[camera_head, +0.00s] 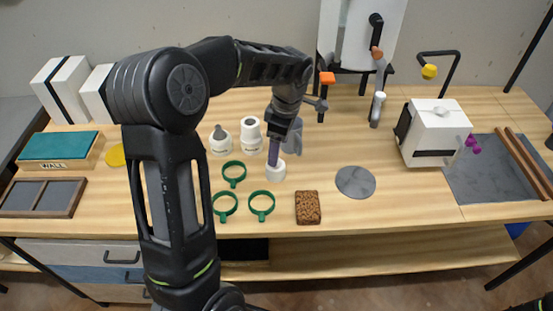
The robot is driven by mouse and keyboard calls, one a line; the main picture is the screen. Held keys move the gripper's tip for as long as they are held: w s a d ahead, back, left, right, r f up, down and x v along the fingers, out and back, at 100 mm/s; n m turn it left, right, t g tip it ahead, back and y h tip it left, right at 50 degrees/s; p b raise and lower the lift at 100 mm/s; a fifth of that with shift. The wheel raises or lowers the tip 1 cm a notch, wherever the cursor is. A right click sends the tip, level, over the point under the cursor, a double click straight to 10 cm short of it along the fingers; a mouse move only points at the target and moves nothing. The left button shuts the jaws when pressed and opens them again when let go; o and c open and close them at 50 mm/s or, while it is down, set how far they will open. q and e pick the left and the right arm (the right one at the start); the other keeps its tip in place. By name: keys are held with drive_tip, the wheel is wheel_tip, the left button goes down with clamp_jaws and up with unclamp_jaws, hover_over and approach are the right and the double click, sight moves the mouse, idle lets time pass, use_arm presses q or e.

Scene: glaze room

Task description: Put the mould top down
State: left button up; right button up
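My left gripper (274,140) points down over the middle of the table. Its fingers appear closed around a purple post (273,153) that rises from a small white round piece (276,172). This piece may be the mould top, but the view does not make that certain. It is at or just above the wood; I cannot tell if it touches.
Several green rings (262,204) lie in front of the white pieces. A brown sponge-like block (308,207) and a grey disc (356,182) lie to the right. A white strapped box (432,130) with purple knobs stands farther right. The wood around the disc is clear.

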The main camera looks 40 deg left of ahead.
use_arm(q)
drive_tip(key=r, duration=0.4)
drive_tip(key=shift+d, duration=0.25)
idle(0.5)
